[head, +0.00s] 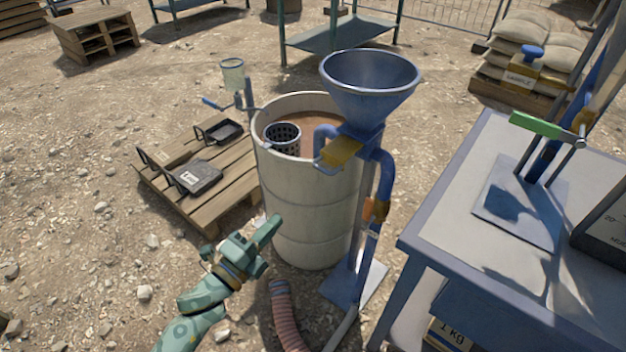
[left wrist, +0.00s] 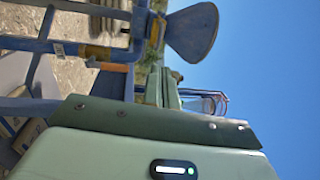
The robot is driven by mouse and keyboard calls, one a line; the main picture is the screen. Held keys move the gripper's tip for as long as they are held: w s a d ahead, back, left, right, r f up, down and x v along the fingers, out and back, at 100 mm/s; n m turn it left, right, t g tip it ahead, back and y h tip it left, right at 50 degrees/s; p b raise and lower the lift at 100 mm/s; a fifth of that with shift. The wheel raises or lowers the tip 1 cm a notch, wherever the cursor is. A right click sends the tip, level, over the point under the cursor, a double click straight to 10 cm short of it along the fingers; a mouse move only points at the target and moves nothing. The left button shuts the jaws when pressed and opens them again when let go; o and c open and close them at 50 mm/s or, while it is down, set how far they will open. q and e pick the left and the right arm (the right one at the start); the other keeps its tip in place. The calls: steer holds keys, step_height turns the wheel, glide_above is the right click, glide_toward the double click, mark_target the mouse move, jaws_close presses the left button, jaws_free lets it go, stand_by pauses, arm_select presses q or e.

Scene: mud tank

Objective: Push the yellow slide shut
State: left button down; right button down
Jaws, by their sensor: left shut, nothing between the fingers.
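The yellow slide (head: 342,151) sticks out at the neck below the blue funnel (head: 368,85), over the right rim of the drum (head: 285,210). In the left wrist view, a small yellow part that looks like the slide (left wrist: 158,29) shows beside the funnel (left wrist: 192,32). My left gripper (head: 272,224) is shut and empty. It is in front of the drum, below and left of the slide in the picture, and apart from it. My right gripper is not in view.
A blue pipe with an orange valve (head: 375,209) runs down the stand. A ribbed hose (head: 286,315) lies by its foot. A blue bench (head: 455,205) stands right, a pallet (head: 225,200) left. A perforated basket (head: 283,138) sits at the drum's rim. The gravel at left is open.

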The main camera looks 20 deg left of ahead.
mark_target(331, 162)
arm_select(q)
steer(key=shift+w, duration=0.1)
